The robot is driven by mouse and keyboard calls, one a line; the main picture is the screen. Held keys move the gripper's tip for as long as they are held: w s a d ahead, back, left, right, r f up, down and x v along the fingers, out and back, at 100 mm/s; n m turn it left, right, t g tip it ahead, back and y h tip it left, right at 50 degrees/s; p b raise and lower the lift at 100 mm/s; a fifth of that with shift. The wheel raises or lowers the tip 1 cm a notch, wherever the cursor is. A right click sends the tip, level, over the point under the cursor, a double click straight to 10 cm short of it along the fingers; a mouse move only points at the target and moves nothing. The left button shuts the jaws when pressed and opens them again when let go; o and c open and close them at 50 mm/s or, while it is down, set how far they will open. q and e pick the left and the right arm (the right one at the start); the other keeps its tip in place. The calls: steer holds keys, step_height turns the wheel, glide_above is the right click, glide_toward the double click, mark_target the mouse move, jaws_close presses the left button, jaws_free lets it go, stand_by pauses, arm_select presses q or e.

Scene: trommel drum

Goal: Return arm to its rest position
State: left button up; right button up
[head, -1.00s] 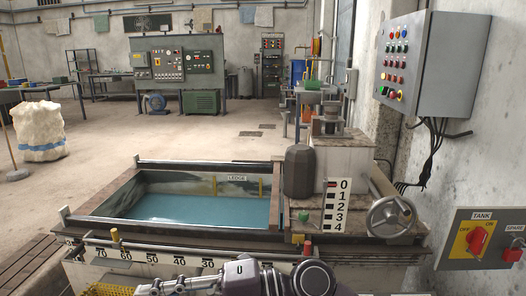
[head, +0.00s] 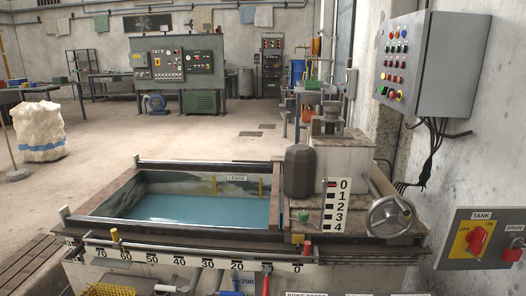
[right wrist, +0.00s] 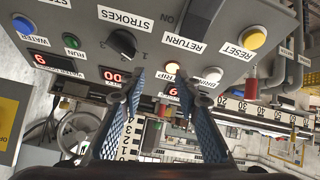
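My right gripper (right wrist: 153,92) shows in the right wrist view with its two blue ribbed fingers apart and nothing visible between them. Beyond the fingers is a grey control panel (right wrist: 215,60), seen upside down. It has a black STROKES knob (right wrist: 122,42), a yellow RESET button (right wrist: 252,38), a white DRIVE button (right wrist: 211,74) and a TRIP lamp (right wrist: 172,67). I cannot tell if the fingertips touch the panel; a gap seems to be there. No arm or gripper of mine shows in the head view. My left gripper is in neither current view.
In the head view, a water-filled tank (head: 140,178) stands in front, with a numbered rail (head: 180,257) and a handwheel (head: 391,216) on its right. A TANK switch box (head: 478,270) and a grey button cabinet (head: 455,65) are on the right wall.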

steer(key=s+d+f+g, duration=0.1)
steer(key=s+f+g, duration=0.35)
steer(key=s, duration=0.45)
steer(key=s+d+f+g, duration=0.1)
steer(key=s+f+g, duration=0.3)
steer(key=s, duration=0.5)
step_height(320, 180, down, 16)
steer(key=s+p, duration=0.2)
steer(key=p, duration=0.6)
arm_select(q)
steer(key=s+a+f+g+p, duration=0.1)
steer(key=s+f+g+p, duration=0.1)
steer(key=s+f+p, duration=0.75)
steer(key=s+a+f+p, duration=0.2)
steer(key=s+f, duration=0.3)
steer(key=s, duration=0.6)
steer(key=shift+a+f+p, duration=0.15)
steer(key=shift+p, duration=0.3)
arm_select(e)
steer(key=s+d+f, duration=0.1)
steer(key=s+f, duration=0.2)
steer(key=s, duration=0.6)
steer(key=s+d+f+g, duration=0.1)
steer(key=s+f, duration=0.3)
steer(key=s, duration=0.5)
steer(key=shift+d+f, duration=0.3)
